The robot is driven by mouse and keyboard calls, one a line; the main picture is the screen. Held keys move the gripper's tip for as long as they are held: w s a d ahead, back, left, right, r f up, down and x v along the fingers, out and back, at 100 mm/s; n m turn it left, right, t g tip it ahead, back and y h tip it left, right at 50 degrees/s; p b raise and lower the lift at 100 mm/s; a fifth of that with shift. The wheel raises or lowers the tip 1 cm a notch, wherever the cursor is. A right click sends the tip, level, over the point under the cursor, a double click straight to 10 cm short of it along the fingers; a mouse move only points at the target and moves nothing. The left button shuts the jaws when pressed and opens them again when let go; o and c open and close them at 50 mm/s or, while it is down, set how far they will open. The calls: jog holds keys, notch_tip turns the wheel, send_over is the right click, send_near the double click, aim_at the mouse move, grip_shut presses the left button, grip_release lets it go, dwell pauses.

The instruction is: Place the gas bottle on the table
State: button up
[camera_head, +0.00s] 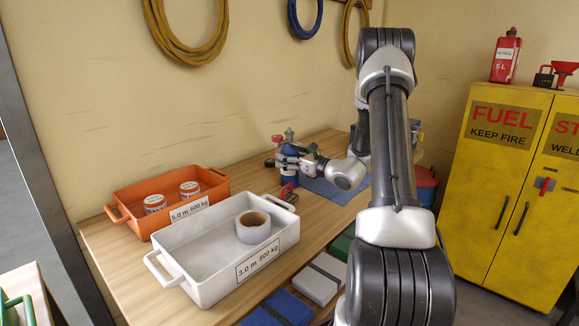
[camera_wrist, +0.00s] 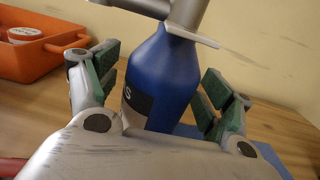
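The gas bottle (camera_head: 290,176) is blue with a grey top and stands upright at the back of the wooden table (camera_head: 125,262). In the wrist view the gas bottle (camera_wrist: 165,80) shows a dark label at its left, and its lower end is hidden behind my gripper's body. My gripper (camera_head: 300,163) is at the bottle, and in the wrist view my gripper (camera_wrist: 160,85) has one green-padded finger on each side of it. The fingers are apart, with a gap visible at the right pad. Whether the left pad touches cannot be told.
A white tray (camera_head: 190,292) with a tape roll (camera_head: 253,227) and an orange tray (camera_head: 122,199) with tins stand on the table's left. A blue mat (camera_head: 325,190) lies right of the bottle. A red clamp-like item (camera_head: 289,195) lies in front. A yellow cabinet (camera_head: 490,190) stands right.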

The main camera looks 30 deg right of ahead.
aim_at(290, 128)
grip_shut()
jog(key=shift+r, duration=0.1)
notch_tip(290, 128, up, 10)
jog(key=shift+f, duration=0.1)
jog(key=shift+d, duration=0.1)
dwell(0.4)
